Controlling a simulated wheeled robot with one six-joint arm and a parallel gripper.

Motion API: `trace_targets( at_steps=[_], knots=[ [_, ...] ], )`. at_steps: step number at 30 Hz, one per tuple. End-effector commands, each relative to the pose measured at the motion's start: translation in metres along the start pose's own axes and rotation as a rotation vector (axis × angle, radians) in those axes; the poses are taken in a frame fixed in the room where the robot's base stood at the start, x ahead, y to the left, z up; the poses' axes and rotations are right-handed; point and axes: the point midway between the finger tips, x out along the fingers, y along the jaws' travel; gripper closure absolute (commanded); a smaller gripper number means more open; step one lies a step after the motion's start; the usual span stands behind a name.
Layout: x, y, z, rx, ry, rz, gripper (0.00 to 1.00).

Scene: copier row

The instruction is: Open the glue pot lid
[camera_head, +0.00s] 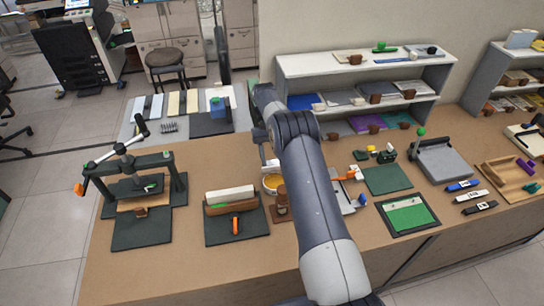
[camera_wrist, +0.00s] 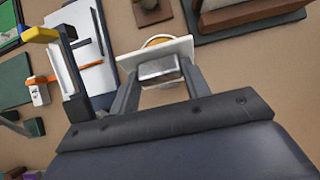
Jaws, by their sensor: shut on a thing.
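The glue pot (camera_head: 272,184) is a small round pot with an orange-yellow inside or rim, standing on the bench beside my arm. In the wrist view a strip of its orange top (camera_wrist: 157,41) shows past the lid. The lid (camera_wrist: 129,61) is a pale, squarish plate with a grey block-shaped handle (camera_wrist: 158,71). My gripper (camera_wrist: 160,76) is shut on this handle, one finger on each side. The lid also shows as a pale patch (camera_head: 270,165) above the pot in the head view. My arm hides most of the gripper there. How far the lid is raised is unclear.
A brown block (camera_head: 281,209) stands just in front of the pot. A press (camera_head: 134,190) and a dark mat with blocks (camera_head: 236,235) are to the left. A white board with an orange-handled tool (camera_head: 347,177) is to the right. Shelves (camera_head: 365,65) stand behind.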

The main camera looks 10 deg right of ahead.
Motion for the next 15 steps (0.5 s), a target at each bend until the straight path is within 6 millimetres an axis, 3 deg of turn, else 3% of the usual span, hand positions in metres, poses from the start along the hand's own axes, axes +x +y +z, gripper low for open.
trace_targets(
  at_steps=[3,4,11,15],
  knots=[
    [0.0006,0.0000,-0.0002,0.000,0.000,0.000,0.96],
    [0.0006,0.0000,-0.0002,0.000,0.000,0.000,0.53],
    [0.0004,0.0000,-0.0001,0.000,0.000,0.000,0.34],
    [0.0002,0.0000,0.0000,0.000,0.000,0.000,0.33]
  ],
)
